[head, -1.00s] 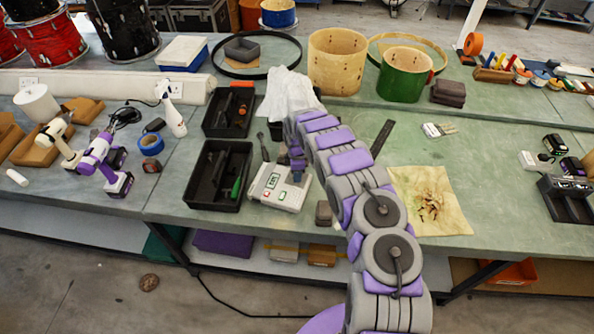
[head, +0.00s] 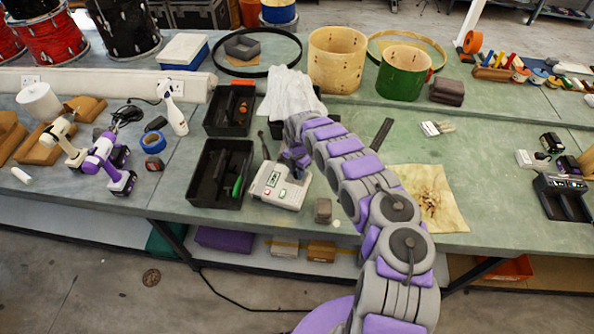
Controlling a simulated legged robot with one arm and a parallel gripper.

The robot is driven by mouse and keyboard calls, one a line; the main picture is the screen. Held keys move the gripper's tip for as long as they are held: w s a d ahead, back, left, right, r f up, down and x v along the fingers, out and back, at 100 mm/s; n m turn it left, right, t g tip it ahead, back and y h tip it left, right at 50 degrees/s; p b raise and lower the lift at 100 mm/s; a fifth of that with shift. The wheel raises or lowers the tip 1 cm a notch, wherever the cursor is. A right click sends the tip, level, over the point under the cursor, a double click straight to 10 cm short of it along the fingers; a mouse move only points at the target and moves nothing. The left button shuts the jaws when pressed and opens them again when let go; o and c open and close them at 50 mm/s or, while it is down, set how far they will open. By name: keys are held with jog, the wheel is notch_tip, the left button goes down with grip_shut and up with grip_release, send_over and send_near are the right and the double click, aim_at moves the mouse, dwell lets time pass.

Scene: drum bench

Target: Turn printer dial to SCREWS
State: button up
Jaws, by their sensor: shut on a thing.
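The label printer (head: 279,187) is a small white-grey box with a small screen, a red button and a green button on its top. It sits on the green bench near the front edge, right of a black tray. My gripper (head: 296,160) is over the printer's back right part, pointing down at it. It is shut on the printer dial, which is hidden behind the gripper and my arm. The dial's setting and its labels cannot be read.
Two black trays (head: 219,203) with tools stand just left of the printer. A white cloth (head: 290,92) lies behind it. A small brown block (head: 323,210) sits to its right, and a stained tan sheet (head: 432,205) farther right. The bench between is mostly clear.

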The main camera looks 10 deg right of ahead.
jog(key=shift+s+f+n, duration=0.1)
jog(key=shift+s+n, duration=0.05)
jog(key=shift+n, duration=0.25)
jog(key=o, duration=1)
jog(key=shift+o, duration=0.2)
jog(key=shift+r, duration=0.2)
notch_tip(320, 180, up, 17)
dwell(0.3)
